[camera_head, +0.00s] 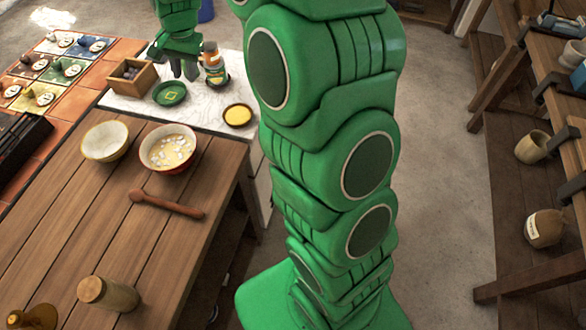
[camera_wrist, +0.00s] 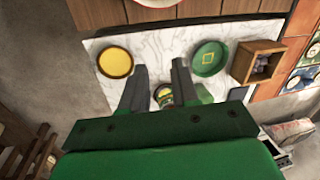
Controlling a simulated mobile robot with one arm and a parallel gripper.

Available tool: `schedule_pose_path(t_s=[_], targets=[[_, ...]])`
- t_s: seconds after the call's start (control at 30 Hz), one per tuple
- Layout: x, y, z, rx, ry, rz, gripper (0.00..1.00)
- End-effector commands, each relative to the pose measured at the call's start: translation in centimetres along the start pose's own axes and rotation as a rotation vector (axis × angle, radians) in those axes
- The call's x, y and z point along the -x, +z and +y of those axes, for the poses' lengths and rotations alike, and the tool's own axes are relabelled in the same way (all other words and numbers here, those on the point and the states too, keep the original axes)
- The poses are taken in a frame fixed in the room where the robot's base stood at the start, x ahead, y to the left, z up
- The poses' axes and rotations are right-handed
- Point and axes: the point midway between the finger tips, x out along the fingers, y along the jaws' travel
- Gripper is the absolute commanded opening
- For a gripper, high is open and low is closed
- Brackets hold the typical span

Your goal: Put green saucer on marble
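My gripper (camera_head: 184,70) is above the marble, behind the saucer in the head view. In the wrist view my gripper (camera_wrist: 160,66) has its two fingers apart with nothing held between them. The saucer is apart from the fingers in the wrist view.
A yellow saucer (camera_head: 238,115) lies at the marble's right side. A jar with an orange label (camera_head: 214,70) stands close to my gripper on a dark round base. The wooden box (camera_head: 132,76) holds dark round things. Two bowls stand nearer on the wooden table (camera_head: 70,220).

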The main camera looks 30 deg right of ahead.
Motion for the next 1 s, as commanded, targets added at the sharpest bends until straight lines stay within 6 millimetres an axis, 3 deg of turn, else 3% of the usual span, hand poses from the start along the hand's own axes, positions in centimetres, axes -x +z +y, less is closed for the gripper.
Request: schedule_pose_path(t_s=[0.43, 1.0], targets=[[6.5, 8.6, 8.3, 0.236, 0.077, -0.049, 0.29], [11.1, 19.7, 20.5, 0.488, 0.178, -0.132, 0.29]])
